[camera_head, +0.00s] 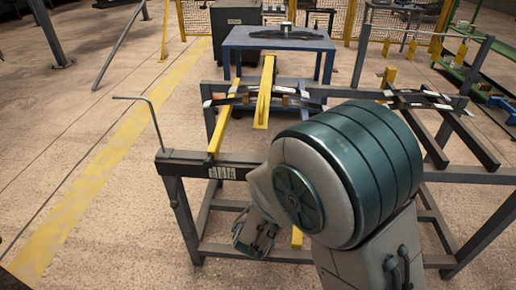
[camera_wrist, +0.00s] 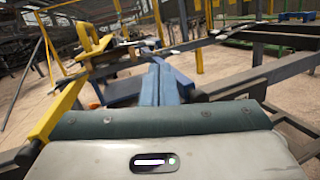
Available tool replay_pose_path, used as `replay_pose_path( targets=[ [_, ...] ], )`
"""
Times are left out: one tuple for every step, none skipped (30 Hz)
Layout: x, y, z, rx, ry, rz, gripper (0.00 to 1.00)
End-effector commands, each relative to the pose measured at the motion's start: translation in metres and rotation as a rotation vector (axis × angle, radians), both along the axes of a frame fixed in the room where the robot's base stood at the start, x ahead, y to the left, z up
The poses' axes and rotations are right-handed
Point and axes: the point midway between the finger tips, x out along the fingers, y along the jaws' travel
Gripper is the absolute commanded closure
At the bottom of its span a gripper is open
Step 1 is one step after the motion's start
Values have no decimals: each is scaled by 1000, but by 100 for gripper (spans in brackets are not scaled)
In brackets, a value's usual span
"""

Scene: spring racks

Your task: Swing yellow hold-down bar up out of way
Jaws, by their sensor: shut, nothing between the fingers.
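The yellow hold-down bar (camera_head: 264,92) is in the head view, left of centre. In the wrist view, yellow parts show at the upper left (camera_wrist: 92,42) and the left edge (camera_wrist: 60,104); I cannot tell which bar each belongs to. My gripper (camera_wrist: 158,66) has its blue fingers together and empty, to the right of these yellow parts.
The dark rack frame (camera_head: 188,162) crosses in front, with a bent rod (camera_head: 152,115) standing at its left corner. More springs (camera_head: 418,99) lie on the right rails. A blue table (camera_head: 276,40) stands behind.

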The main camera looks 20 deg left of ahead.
Motion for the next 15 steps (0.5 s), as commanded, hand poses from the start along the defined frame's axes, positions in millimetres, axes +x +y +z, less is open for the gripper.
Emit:
replay_pose_path(
  targets=[
    [-8,25,-19,-41,-17,81,100],
    [-12,37,-24,-58,-28,124,100],
    [-17,51,-29,-79,-41,172,100],
    [-20,60,-32,-91,-50,202,100],
    [-23,67,-35,-101,-56,227,100],
    [-27,74,-38,-111,-63,254,100],
    [-28,78,-39,-117,-67,267,100],
    [-29,81,-39,-120,-71,279,100],
    [-28,84,-39,-122,-73,287,100],
    [-26,85,-39,-123,-75,290,100],
    [-24,86,-38,-123,-75,291,100],
    [-19,87,-36,-123,-76,290,100],
    [-15,88,-35,-123,-76,289,100],
    [-10,89,-34,-123,-76,288,100],
    [-3,90,-32,-123,-76,288,100]
  ],
)
